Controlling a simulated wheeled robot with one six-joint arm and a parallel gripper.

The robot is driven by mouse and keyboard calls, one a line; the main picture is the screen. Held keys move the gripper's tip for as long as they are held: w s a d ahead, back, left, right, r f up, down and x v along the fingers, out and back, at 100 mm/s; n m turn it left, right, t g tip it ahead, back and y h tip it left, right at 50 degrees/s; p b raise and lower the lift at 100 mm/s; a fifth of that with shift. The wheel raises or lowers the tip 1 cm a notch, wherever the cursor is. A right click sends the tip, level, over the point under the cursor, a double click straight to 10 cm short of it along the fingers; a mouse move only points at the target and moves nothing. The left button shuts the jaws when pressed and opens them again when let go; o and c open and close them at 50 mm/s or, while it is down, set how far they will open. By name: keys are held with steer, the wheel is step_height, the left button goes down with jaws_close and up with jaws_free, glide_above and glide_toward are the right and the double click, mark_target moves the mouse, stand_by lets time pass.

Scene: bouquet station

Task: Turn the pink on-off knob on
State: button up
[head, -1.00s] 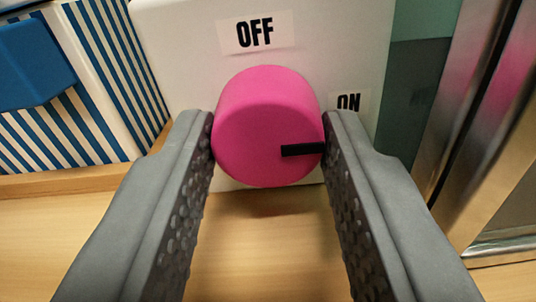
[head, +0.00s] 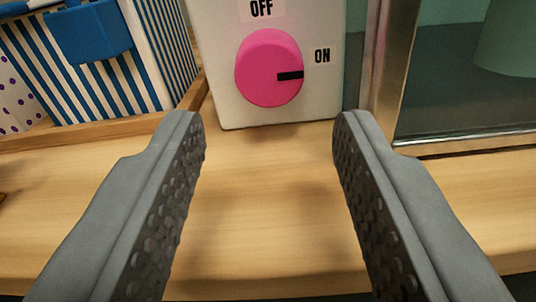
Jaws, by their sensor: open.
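The round pink knob (head: 269,68) is on the front of a white box (head: 325,95) in the upper middle of the head view. Its black pointer mark (head: 290,76) points right, toward the ON label (head: 322,55). The OFF label (head: 261,9) is above the knob, partly cut by the top edge. My gripper (head: 269,122) is open and empty. Its fingers are apart in front of and below the knob, with a clear gap to it.
A blue-and-white striped box (head: 90,70) with a blue part (head: 95,30) stands at the left behind a low wooden rim (head: 90,131). A metal-framed glass panel (head: 465,140) stands close at the right. The wooden surface (head: 265,200) between the fingers is clear.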

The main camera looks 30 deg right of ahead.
steer(key=v, duration=1.1)
steer(key=shift+s+a, duration=0.2)
steer(key=shift+s, duration=0.05)
